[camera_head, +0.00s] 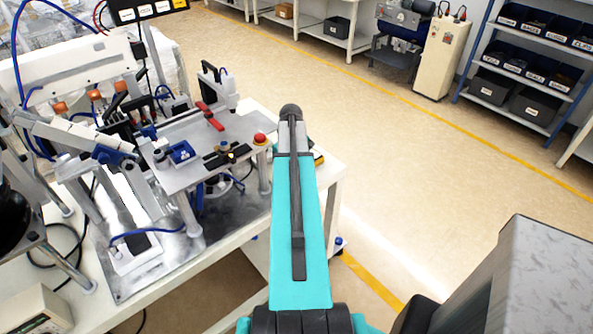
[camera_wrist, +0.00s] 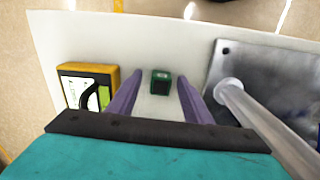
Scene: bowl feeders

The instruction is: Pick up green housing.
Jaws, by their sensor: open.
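The green housing (camera_wrist: 161,82) is a small dark green block with a dark opening in its top. In the wrist view it rests on the white table (camera_wrist: 140,30), just beyond and between the fingertips. My gripper (camera_wrist: 158,93) is open, with two purple fingers on either side of the line to the housing. Nothing is between the fingers. In the head view my teal arm hides the housing and my gripper.
A yellow-and-black device (camera_wrist: 90,85) lies left of my fingers. A metal plate (camera_wrist: 235,60) with a round post (camera_wrist: 245,102) is close on the right. The table's far edge is near. In the head view, an assembly station (camera_head: 180,150) stands left of my arm.

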